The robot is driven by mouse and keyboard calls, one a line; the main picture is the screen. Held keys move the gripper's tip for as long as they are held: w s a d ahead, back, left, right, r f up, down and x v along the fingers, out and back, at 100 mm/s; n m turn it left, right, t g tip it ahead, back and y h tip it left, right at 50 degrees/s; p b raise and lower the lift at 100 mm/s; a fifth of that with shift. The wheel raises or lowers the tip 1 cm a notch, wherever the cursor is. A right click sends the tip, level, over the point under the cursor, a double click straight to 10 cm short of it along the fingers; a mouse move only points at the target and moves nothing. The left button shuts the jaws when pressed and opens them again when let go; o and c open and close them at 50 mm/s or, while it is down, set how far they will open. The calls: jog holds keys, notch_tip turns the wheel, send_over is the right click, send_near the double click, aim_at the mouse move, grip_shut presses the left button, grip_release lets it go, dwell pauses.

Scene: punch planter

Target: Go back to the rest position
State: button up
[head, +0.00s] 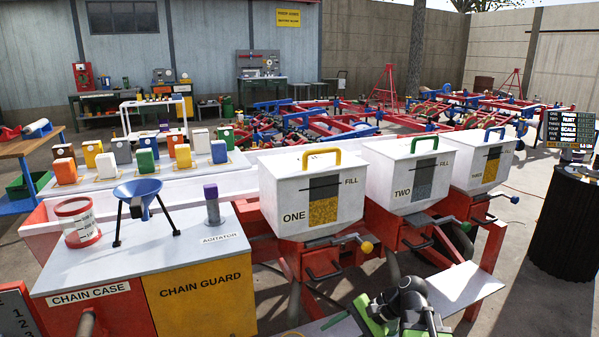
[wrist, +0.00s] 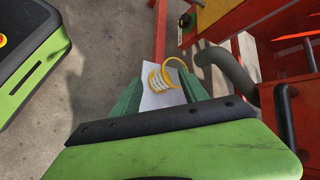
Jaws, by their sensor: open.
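My gripper (wrist: 160,82) shows in the wrist view as two green fingers standing apart, one on each side of a small white surface. A yellow coiled or ringed item with a loop (wrist: 160,78) appears between the fingertips, over that white surface. I cannot tell its distance from the fingers, and no finger visibly touches it. In the head view, part of my arm and green gripper parts show at the bottom edge, in front of the white hoppers; the fingertips are not clear there.
Hopper ONE (head: 300,192), hopper TWO (head: 411,175) and hopper THREE (head: 484,160) stand close ahead on a red frame with cranks. The chain case top (head: 150,250) is at left. In the wrist view, red machine parts (wrist: 270,45) crowd the right; bare floor (wrist: 105,50) lies left.

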jog(key=s+a+f+n+g+h, duration=0.1)
jog(key=s+a+f+n+h, duration=0.15)
jog(key=f, duration=0.25)
jog(key=d+f+n+h, duration=0.3)
jog(key=d+n+h, duration=0.35)
jog(key=d, duration=0.25)
notch_tip(320, 180, up, 38)
jog(key=p, duration=3.7)
jog(key=shift+w+f+m, duration=0.15)
jog(key=shift+w+m, duration=0.15)
jog(key=shift+m, duration=0.1)
jog(key=shift+c, duration=0.3)
